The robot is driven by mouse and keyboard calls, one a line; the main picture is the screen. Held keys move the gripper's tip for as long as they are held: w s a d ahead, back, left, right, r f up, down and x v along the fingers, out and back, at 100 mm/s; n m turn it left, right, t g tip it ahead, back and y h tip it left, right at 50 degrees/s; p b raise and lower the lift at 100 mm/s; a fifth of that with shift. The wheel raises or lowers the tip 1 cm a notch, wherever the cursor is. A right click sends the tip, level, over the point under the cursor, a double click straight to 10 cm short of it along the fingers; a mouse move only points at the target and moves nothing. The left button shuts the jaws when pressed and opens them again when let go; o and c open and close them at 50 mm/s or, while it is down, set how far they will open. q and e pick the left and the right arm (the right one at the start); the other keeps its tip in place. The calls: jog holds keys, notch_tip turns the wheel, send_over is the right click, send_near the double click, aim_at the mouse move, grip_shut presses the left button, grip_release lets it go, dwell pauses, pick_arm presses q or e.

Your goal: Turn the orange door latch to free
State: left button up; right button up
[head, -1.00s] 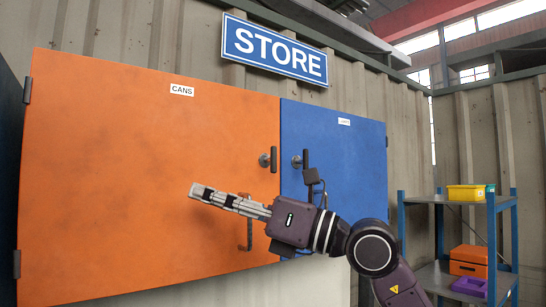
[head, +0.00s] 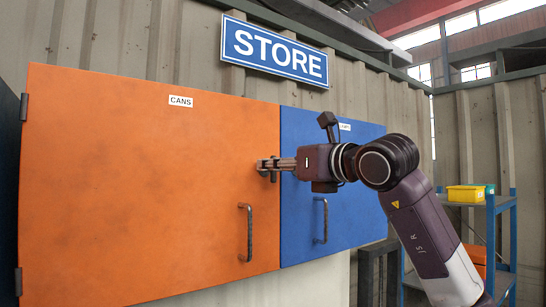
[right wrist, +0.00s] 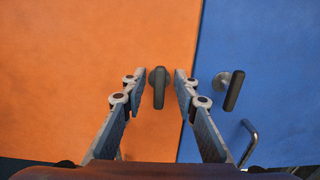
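The orange door (head: 120,190), labelled CANS, stands closed. Its dark latch (right wrist: 159,88) shows upright in the right wrist view, between my right gripper's fingertips, with a gap on each side. My right gripper (right wrist: 160,76) is open and points at the door. In the head view the right gripper (head: 265,165) is at the door's right edge and mostly covers the latch. The orange door's bar handle (head: 247,232) hangs below the gripper. My left gripper is not in view.
The blue door (head: 300,225) is right beside the orange one. Its own latch (right wrist: 233,90) is close to the gripper's right finger, and its bar handle (head: 321,220) is lower. A shelf with a yellow bin (head: 465,194) stands at the right.

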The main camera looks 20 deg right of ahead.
jog(key=shift+w+a, duration=0.1)
jog(key=shift+w, duration=0.3)
jog(key=shift+c, duration=0.5)
grip_shut()
